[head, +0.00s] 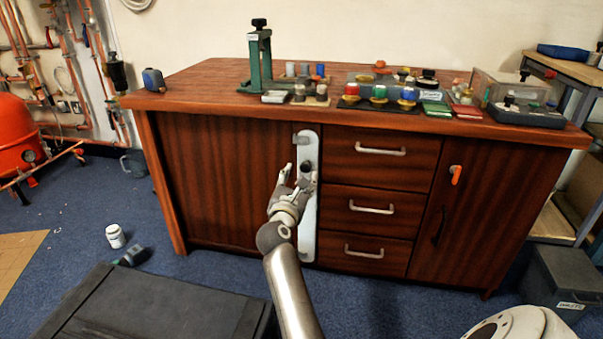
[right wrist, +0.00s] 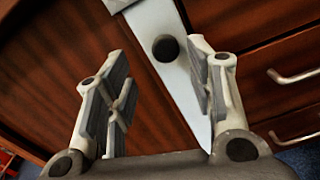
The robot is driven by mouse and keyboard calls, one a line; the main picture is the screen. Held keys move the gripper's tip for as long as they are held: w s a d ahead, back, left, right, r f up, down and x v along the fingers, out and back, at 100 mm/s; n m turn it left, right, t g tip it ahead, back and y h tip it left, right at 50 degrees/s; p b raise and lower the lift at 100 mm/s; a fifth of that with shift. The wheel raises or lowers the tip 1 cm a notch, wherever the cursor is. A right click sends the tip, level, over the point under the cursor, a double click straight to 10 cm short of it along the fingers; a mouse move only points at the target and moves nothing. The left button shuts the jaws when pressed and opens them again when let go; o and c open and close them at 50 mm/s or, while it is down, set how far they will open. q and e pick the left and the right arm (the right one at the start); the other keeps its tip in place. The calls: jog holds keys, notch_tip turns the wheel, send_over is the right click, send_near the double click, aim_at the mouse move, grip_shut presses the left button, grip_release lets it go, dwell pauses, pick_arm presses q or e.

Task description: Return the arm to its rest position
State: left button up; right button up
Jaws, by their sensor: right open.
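My right arm (head: 291,285) reaches forward from the bottom of the head view to the front of the wooden cabinet (head: 225,185). My right gripper (head: 296,172) is in front of a pale upright plate (head: 309,225) with a dark round knob (head: 306,167). In the right wrist view the gripper (right wrist: 158,95) is open, its two fingers wide apart. The plate (right wrist: 172,75) and its dark knob (right wrist: 166,48) show beyond and between the fingers. Nothing is held; I cannot tell whether a finger touches the plate. My left gripper is not in view.
The cabinet top (head: 205,88) carries a green stand (head: 260,62), coloured parts and a clear box (head: 490,85). Drawers (head: 375,208) with handles are right of the plate. A black case (head: 150,305) is at lower left, a white jar (head: 115,236) on the blue carpet.

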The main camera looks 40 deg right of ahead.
jog(key=shift+s+a, duration=0.35)
jog(key=shift+a, duration=0.05)
